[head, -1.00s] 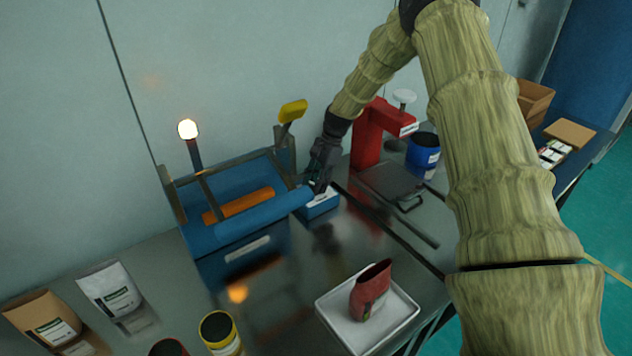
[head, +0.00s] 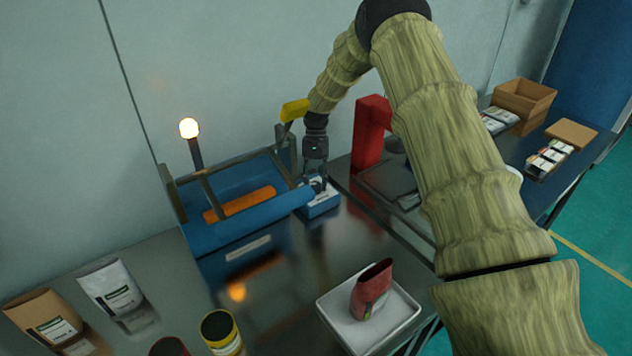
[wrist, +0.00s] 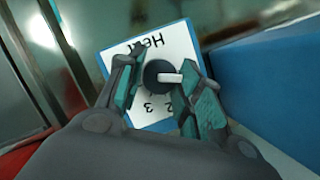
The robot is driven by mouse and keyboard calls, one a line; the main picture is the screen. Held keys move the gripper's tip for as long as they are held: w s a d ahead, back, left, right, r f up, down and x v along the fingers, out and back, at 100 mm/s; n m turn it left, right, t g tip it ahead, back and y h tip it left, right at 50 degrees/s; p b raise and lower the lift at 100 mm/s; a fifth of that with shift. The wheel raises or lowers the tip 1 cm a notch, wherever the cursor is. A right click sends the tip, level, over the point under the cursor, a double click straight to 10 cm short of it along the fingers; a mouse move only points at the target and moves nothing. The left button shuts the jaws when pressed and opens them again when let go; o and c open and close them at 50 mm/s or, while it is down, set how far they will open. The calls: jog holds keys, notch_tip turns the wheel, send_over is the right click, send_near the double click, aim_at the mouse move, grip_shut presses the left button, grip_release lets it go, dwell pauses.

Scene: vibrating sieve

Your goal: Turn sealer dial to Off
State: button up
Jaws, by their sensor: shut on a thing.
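The sealer (head: 250,225) is a blue machine with an orange bar, standing on the steel table by the wall. Its blue dial box (head: 322,206) sits at its right end. In the wrist view the box has a white face (wrist: 133,57) with "Heat", "2" and "3" upside down. The black dial (wrist: 157,74) has a white pointer (wrist: 170,78) aimed to the right of that picture. My gripper (wrist: 163,98) is shut on the dial, one finger on each side. It also shows from above in the head view (head: 318,186). The fingers hide part of the face, and no Off mark is visible.
A yellow handle (head: 295,110) and a lit lamp (head: 189,128) rise from the sealer. A white tray (head: 330,305) holding a red pouch (head: 371,290) is in front.

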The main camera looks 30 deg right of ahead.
jog(key=shift+n+h, duration=0.5)
jog(key=shift+n, duration=0.7)
jog(key=o, duration=1)
jog(key=shift+r, duration=0.1)
jog(key=v, duration=1.1)
jog(key=shift+w+r, duration=0.25)
jog(key=shift+w, duration=0.1)
jog(key=shift+d, duration=0.1)
